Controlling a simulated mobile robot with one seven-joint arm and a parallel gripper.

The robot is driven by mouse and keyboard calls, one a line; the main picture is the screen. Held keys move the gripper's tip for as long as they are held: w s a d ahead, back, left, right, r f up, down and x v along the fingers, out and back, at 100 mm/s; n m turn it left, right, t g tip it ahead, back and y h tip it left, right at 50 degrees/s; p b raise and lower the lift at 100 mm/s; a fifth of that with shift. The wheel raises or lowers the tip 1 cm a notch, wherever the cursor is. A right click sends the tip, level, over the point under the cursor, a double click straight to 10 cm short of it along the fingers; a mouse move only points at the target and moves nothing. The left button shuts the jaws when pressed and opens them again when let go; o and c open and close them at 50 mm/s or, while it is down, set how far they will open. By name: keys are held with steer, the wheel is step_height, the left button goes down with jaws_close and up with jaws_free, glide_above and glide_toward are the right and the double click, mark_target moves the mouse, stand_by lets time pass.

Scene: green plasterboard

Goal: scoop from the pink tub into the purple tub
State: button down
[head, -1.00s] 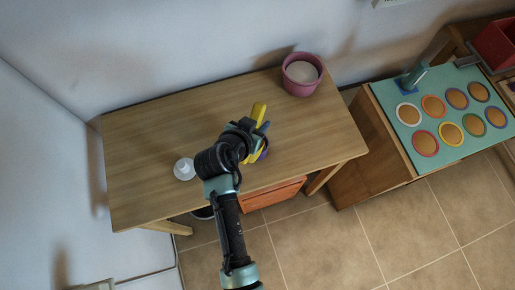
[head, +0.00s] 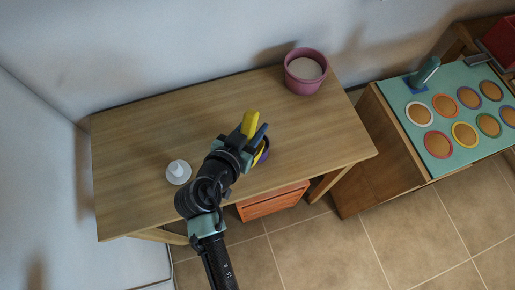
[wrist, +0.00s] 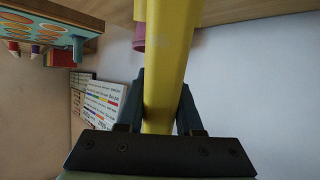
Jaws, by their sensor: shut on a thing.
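The pink tub (head: 303,87) stands upright at the back right of the table with pale material inside; a piece of it also shows in the wrist view (wrist: 139,36). The purple tub (head: 264,153) is near the table's front edge, mostly hidden behind my gripper. My gripper (head: 254,136) is shut on a yellow scoop (head: 250,121), just above or beside the purple tub. In the wrist view the yellow scoop (wrist: 168,60) runs up between the fingers (wrist: 165,98). Its bowl and any contents are not clearly visible.
A white lidded object (head: 178,172) stands on the table (head: 130,140) at left. The table's middle and back left are clear. An orange drawer unit (head: 272,201) is below. A teal-topped cabinet (head: 440,110) with coloured discs stands at right.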

mark_target(249, 119)
steer(key=c, duration=1.2)
jaws_free()
jaws_close()
steer(key=shift+r, duration=0.1)
steer(key=shift+r+p, duration=2.7)
steer(key=shift+r, duration=0.75)
steer(key=shift+f, duration=0.1)
steer(key=shift+f+b, duration=0.15)
steer(key=shift+b, duration=0.45)
steer(key=shift+t+b, duration=0.3)
steer(key=shift+b, duration=0.55)
